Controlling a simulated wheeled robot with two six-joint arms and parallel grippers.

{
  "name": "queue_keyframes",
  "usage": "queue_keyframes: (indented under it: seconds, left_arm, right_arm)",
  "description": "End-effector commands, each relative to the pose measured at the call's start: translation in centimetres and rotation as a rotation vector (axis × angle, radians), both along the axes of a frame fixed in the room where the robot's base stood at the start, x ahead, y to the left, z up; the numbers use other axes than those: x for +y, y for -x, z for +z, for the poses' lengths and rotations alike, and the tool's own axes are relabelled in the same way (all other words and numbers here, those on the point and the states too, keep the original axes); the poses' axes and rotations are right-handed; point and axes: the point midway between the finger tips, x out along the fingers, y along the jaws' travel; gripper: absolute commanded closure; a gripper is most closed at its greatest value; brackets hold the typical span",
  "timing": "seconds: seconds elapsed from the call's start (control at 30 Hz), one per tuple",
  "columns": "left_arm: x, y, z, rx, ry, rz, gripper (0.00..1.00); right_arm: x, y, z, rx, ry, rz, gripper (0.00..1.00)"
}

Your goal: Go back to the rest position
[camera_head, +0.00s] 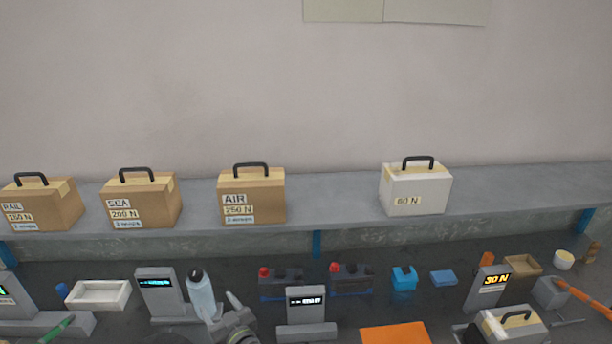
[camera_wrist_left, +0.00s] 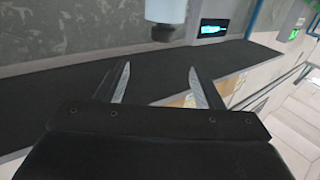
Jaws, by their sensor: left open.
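My left gripper (camera_head: 232,308) is at the bottom edge of the head view, left of centre, low in front of the bench and beside a pale cylinder with a dark tip (camera_head: 201,295). In the left wrist view the left gripper (camera_wrist_left: 157,82) has its two fingers wide apart with nothing between them. Dark bench surface and its edge lie beyond the fingers there. My right gripper does not show in either view.
Three brown boxes marked RAIL (camera_head: 42,203), SEA (camera_head: 141,199) and AIR (camera_head: 251,197) and a white box (camera_head: 415,188) stand on the grey shelf (camera_head: 330,202). Below are two dark batteries (camera_head: 350,279), a white tray (camera_head: 98,294), an orange sheet (camera_head: 395,334) and a handled box (camera_head: 512,328).

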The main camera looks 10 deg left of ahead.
Motion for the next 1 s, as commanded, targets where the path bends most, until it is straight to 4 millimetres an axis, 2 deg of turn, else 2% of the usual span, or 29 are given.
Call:
queue_keyframes:
  seconds: [0.13,0.27,0.47,0.57,0.77,1.0]
  left_arm:
    - [-0.5,-0.4,0.9,-0.045,0.01,-0.123,0.39]
    - [-2.0,-0.5,2.2,-0.086,0.028,-0.323,0.39]
    - [-5.1,1.2,3.6,-0.056,0.054,-0.628,0.39]
    - [-6.5,2.8,3.7,0.003,0.07,-0.757,0.39]
    - [-8.4,7.6,3.0,0.203,0.112,-0.949,0.39]
    - [-8.1,15.5,1.5,0.537,0.189,-1.018,0.39]
  right_arm:
    - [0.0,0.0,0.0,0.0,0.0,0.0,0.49]
    - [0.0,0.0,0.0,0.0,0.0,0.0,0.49]
    - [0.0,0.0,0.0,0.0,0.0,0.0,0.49]
    - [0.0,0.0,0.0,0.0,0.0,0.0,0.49]
    - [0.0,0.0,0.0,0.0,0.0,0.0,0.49]
    - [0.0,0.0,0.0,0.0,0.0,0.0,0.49]
